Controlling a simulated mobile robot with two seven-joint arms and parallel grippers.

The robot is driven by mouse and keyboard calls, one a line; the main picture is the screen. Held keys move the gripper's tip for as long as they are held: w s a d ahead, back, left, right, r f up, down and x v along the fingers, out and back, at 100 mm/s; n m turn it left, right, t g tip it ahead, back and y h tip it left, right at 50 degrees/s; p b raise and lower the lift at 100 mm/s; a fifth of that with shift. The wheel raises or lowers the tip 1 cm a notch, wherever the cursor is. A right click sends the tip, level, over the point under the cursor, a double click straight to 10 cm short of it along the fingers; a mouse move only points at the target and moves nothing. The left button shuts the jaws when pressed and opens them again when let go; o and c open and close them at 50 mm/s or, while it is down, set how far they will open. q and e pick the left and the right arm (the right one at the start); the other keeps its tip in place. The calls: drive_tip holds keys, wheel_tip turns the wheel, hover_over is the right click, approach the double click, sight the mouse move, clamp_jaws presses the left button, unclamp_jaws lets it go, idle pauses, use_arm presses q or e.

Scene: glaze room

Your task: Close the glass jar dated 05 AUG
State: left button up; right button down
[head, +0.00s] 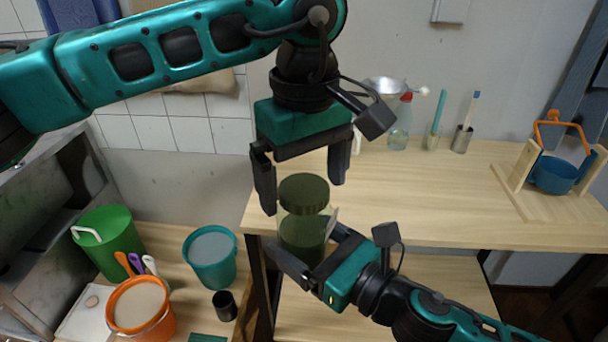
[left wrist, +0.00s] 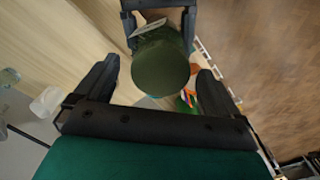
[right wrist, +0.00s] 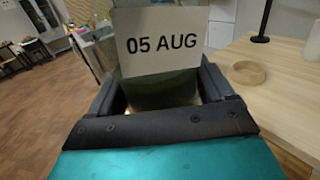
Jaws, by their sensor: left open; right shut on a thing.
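The glass jar (head: 302,228) has green contents and a dark green round lid (head: 304,194) on top. I cannot tell whether the lid is fully seated. Its white card reads "05 AUG" in the right wrist view (right wrist: 162,42). My right gripper (head: 318,260) is shut on the jar's body and holds it upright in front of the bench's near left corner. My left gripper (head: 302,188) is open and points down, with its fingers on either side of the lid and apart from it. In the left wrist view the lid (left wrist: 160,66) lies between and beyond the fingers.
The wooden bench (head: 430,215) is mostly clear. A spray bottle (head: 400,125) and brush pots stand at its back; a blue pot (head: 556,174) in a wooden stand is at right. A teal bucket (head: 211,265), green bin (head: 107,243) and orange bucket (head: 140,312) are at lower left. A tan ring (right wrist: 248,74) lies on the bench.

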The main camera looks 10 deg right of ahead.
drive_tip(key=shift+r, duration=0.15)
use_arm(q)
wheel_tip(320, 180, up, 12)
idle(0.3)
idle(0.4)
